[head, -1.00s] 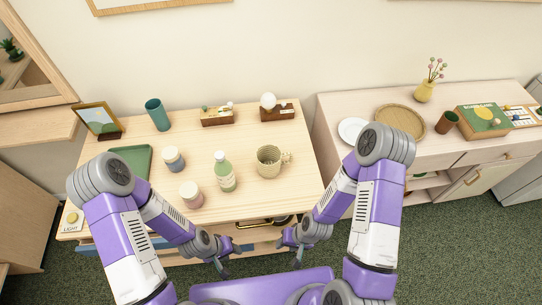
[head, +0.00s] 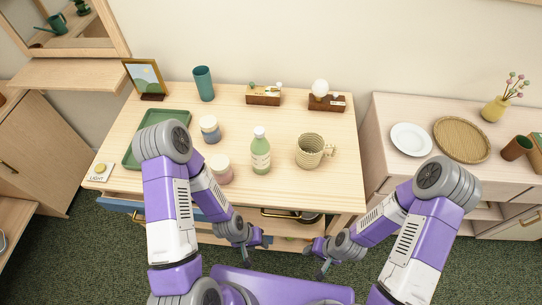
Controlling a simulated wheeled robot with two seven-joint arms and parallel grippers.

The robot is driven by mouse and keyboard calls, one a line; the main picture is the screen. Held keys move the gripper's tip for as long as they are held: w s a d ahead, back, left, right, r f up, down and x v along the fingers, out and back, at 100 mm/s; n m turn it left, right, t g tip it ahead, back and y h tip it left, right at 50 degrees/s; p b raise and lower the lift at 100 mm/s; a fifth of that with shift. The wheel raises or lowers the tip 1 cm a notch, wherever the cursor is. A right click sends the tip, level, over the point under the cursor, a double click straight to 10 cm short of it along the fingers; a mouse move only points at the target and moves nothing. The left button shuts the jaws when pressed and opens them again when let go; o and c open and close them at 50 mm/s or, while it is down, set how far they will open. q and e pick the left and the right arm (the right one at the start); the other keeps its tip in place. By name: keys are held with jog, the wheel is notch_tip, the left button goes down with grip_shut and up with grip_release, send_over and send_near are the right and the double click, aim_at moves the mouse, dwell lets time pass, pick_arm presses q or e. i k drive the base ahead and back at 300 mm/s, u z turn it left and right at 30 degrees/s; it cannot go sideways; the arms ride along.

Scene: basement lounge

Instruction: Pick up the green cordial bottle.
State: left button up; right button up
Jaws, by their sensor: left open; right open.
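The green cordial bottle (head: 260,153) stands upright on the light wooden dresser top, near the middle. It has a white cap and a pale label. My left gripper (head: 249,255) is open and empty, in front of the dresser and below the bottle in the head view. My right gripper (head: 320,262) is open and empty, also in front of the dresser, to the right of the left one. Neither gripper touches the bottle.
A pink-and-white jar (head: 221,170) stands close left of the bottle, and a blue-banded jar (head: 210,130) behind it. A woven mug (head: 310,151) stands to the right. A green tray (head: 134,149) lies at left. An open drawer shows below the dresser's front edge.

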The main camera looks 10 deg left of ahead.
aim_at(260, 147)
jog(key=z, duration=1)
jog(key=k, duration=0.9)
jog(key=u, duration=0.15)
jog(key=i, duration=0.4)
jog(key=z, duration=0.05)
